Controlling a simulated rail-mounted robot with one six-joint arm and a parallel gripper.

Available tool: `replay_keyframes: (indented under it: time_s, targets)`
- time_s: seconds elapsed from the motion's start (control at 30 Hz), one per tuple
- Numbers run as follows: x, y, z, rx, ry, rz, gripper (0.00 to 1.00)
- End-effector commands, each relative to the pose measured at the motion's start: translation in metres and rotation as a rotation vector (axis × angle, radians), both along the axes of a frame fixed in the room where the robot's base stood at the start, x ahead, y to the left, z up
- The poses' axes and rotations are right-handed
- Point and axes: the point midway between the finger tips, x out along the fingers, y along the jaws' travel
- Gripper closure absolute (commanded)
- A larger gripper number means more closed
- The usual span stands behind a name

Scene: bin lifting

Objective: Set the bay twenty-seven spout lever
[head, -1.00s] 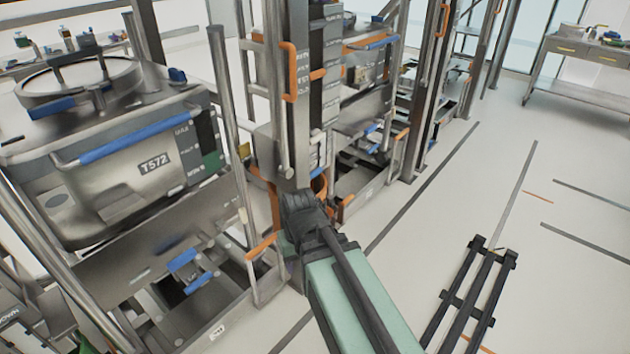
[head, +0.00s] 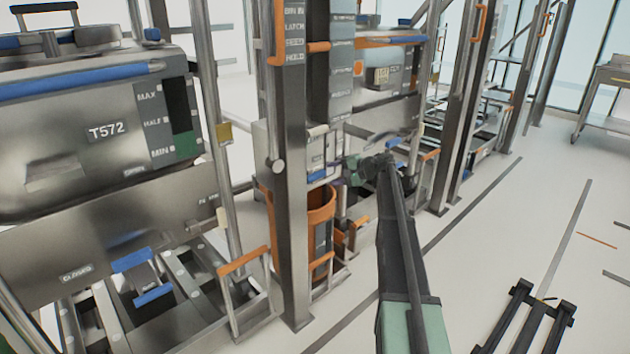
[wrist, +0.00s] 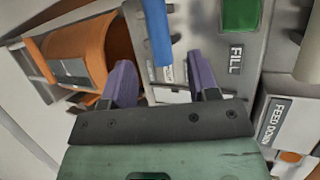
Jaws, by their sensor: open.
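My gripper (wrist: 160,66) is open in the wrist view, its two purple fingers apart. A blue lever (wrist: 156,30) reaches down between the fingertips, in front of a grey metal panel (wrist: 215,55) with a green square and the word FILL. I cannot tell whether either finger touches the lever. In the head view my gripper (head: 348,172) is small and partly hidden, near a grey box (head: 318,150) with a blue part (head: 322,174) on the middle station. No bay number is readable, so I cannot confirm which bay this is.
An orange bin (head: 318,215) stands below the grey box and shows at left in the wrist view (wrist: 80,45). A FEED DOWN plate (wrist: 275,122) is at right. Steel posts (head: 288,190) stand close by. Bin T572 (head: 90,130) is at left. The right floor is mostly open.

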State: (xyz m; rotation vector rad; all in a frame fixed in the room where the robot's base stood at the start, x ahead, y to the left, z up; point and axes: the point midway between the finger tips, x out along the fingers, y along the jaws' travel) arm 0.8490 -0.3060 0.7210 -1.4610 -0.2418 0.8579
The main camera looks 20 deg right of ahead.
Motion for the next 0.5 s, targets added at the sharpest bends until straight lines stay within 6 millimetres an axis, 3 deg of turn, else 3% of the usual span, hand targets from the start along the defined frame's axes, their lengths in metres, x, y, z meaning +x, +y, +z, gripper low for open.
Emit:
replay_keyframes:
  time_s: [0.1, 0.3, 0.5]
  targets:
    - [0.021, 0.019, -0.016, -0.001, 0.000, 0.004, 0.45]
    - [0.049, 0.044, -0.029, -0.002, 0.000, 0.002, 0.45]
    - [0.056, 0.052, -0.030, -0.002, 0.000, 0.002, 0.45]
